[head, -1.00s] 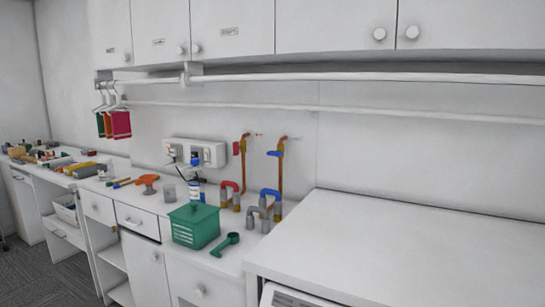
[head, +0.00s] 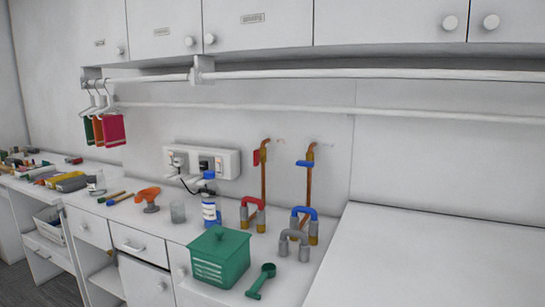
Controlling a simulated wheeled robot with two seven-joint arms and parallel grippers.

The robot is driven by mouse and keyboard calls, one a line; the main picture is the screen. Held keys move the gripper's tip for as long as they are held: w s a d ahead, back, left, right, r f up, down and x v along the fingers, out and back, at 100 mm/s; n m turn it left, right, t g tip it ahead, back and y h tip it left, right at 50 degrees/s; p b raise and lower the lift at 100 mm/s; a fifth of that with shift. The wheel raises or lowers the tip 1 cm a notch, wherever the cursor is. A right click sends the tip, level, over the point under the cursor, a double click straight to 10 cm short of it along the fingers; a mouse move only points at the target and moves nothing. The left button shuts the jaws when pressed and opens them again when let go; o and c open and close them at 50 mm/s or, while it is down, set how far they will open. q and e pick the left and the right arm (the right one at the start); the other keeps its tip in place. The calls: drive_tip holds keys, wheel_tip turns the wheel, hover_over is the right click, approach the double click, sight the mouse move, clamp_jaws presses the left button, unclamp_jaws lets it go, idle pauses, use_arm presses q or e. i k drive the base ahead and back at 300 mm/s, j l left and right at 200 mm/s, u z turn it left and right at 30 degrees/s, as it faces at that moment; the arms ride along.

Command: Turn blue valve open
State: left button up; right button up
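The blue valve handle (head: 308,164) sits on the right copper pipe (head: 309,192), which runs up the white wall. The handle lies roughly level across the pipe. A red valve handle (head: 257,156) is on the left copper pipe (head: 263,180), turned roughly upright. Below them on the counter stand a blue U-shaped pipe (head: 304,211) and a red U-shaped pipe (head: 253,202) with metal and brass ends. Neither of my grippers shows in the head view.
A higher white surface (head: 430,260) at the right is clear. A rail (head: 380,75) runs under the cupboards.

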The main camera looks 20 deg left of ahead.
sight(301, 162)
drive_tip(key=i+j, duration=0.1)
drive_tip(key=j, duration=0.35)
drive_tip(key=i+j, duration=0.15)
drive_tip(key=j, duration=0.25)
drive_tip(key=i+j, duration=0.1)
drive_tip(key=j, duration=0.35)
drive_tip(key=i+j, duration=0.1)
drive_tip(key=j, duration=0.3)
drive_tip(key=i+j+u, duration=0.1)
drive_tip(key=j, duration=0.35)
drive_tip(key=i+j, duration=0.15)
drive_tip(key=j, duration=0.25)
drive_tip(key=i+j, duration=0.15)
drive_tip(key=j, duration=0.25)
drive_tip(key=i+j, duration=0.1)
drive_tip(key=j, duration=0.35)
